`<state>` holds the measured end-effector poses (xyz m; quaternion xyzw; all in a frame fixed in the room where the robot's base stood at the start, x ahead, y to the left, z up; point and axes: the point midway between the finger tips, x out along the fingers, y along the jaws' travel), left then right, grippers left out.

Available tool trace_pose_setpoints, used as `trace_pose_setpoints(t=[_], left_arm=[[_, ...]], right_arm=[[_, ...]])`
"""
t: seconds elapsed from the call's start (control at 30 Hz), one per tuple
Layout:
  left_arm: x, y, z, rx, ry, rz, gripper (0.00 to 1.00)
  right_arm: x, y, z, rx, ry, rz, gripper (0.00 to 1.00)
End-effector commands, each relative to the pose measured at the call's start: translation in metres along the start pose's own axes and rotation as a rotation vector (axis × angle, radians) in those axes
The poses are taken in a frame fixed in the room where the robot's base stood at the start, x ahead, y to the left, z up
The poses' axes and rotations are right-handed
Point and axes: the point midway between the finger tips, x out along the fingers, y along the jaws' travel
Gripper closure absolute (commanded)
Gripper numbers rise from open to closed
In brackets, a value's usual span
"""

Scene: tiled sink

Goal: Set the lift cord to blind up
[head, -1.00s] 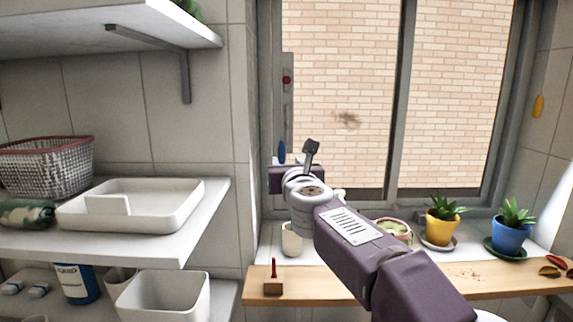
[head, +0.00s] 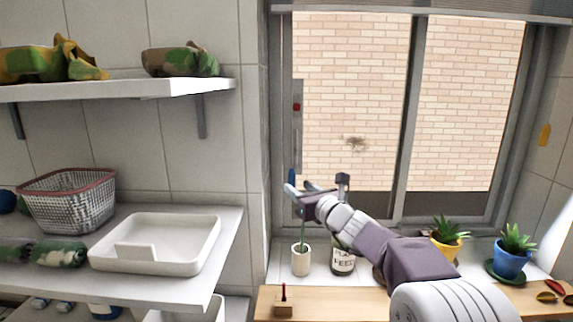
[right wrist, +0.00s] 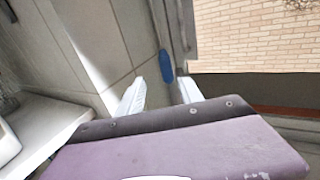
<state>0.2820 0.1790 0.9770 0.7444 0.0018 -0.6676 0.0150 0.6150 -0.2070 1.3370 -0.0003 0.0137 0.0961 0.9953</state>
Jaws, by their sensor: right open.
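A small blue handle (head: 292,178), which looks like the lift cord's pull, hangs at the window's left side. It also shows in the right wrist view (right wrist: 166,66), ahead of and between the fingers. Above it a grey vertical strip (head: 298,125) with a red mark is on the frame. My right gripper (head: 308,188) is open, its fingers pointing left towards the blue handle and close to it. In the right wrist view the open fingers (right wrist: 161,93) have nothing between their tips; whether they touch the handle I cannot tell. My left gripper is not in view.
Potted plants (head: 510,262) are to the right. A white shelf (head: 200,287) with a tray and basket juts out at the left.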

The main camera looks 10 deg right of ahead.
Motion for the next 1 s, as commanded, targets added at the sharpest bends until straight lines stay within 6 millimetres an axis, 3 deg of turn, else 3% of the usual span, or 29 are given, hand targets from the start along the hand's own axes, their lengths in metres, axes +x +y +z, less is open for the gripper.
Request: trace_pose_setpoints(t=[0.3, 0.7, 1.0], left_arm=[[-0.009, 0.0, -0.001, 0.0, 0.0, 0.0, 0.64], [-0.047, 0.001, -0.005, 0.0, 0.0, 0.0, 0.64], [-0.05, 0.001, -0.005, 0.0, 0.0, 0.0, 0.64]], right_arm=[[0.002, -0.008, 0.009, -0.002, -0.034, -0.003, 0.58], [0.075, -0.008, 0.014, -0.001, -0.032, -0.002, 0.58], [0.089, -0.008, 0.01, -0.003, -0.033, -0.003, 0.58]])
